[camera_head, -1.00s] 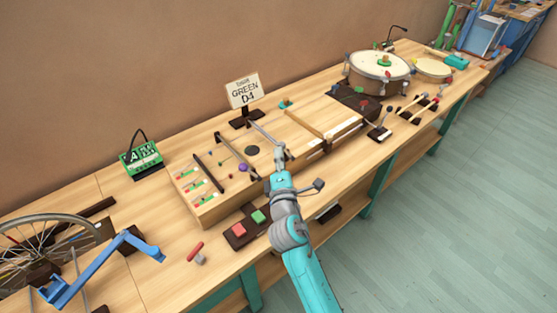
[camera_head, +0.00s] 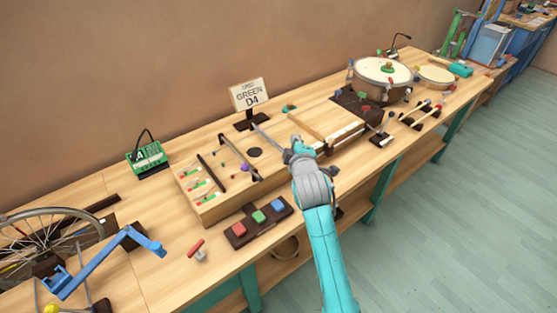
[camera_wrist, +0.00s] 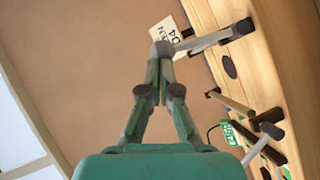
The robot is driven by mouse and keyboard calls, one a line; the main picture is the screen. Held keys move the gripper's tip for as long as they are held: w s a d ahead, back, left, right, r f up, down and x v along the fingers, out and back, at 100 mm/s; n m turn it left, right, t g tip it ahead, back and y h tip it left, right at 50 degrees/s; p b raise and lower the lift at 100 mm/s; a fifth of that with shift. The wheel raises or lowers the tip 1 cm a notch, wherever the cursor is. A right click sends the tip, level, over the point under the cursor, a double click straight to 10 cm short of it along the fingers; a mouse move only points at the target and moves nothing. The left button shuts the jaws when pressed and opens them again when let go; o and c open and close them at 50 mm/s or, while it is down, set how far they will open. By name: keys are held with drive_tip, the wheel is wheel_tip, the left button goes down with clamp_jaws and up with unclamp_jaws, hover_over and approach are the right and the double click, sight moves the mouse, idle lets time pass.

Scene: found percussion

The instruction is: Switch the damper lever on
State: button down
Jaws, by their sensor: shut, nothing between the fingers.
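My gripper (camera_head: 297,146) is shut and empty, at the right part of the wooden string box (camera_head: 204,215). In the wrist view its fingertips (camera_wrist: 162,48) meet, and a pale bar with a dark end (camera_wrist: 215,38) runs right beside them. Touching or only overlapping, I cannot tell. In the head view this looks like the slim grey bar (camera_head: 268,136) running towards my gripper. No part is clearly marked as the damper lever, and my gripper and wrist hide part of the box there.
A sign reading GREEN D4 (camera_head: 248,95) stands behind the box. A block with red, green and blue buttons (camera_head: 240,240) lies in front. Drums (camera_head: 381,75) stand to the right. A green amplifier-like box (camera_head: 146,156) and blue crank (camera_head: 100,260) are left.

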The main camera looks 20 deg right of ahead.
drive_tip(key=shift+w+d+m+g+y, duration=0.2)
drive_tip(key=shift+d+m+y, duration=0.1)
drive_tip(key=shift+d, duration=0.25)
drive_tip(key=shift+w+d+m+g+y, duration=0.15)
drive_tip(key=shift+d+m, duration=0.15)
drive_tip(key=shift+d, duration=0.25)
drive_tip(key=shift+w+d+m+g+y, duration=0.2)
drive_tip(key=shift+d+m+y, duration=0.1)
drive_tip(key=shift+d, duration=0.25)
drive_tip(key=shift+f+h, duration=0.1)
drive_tip(key=shift+h, duration=0.15)
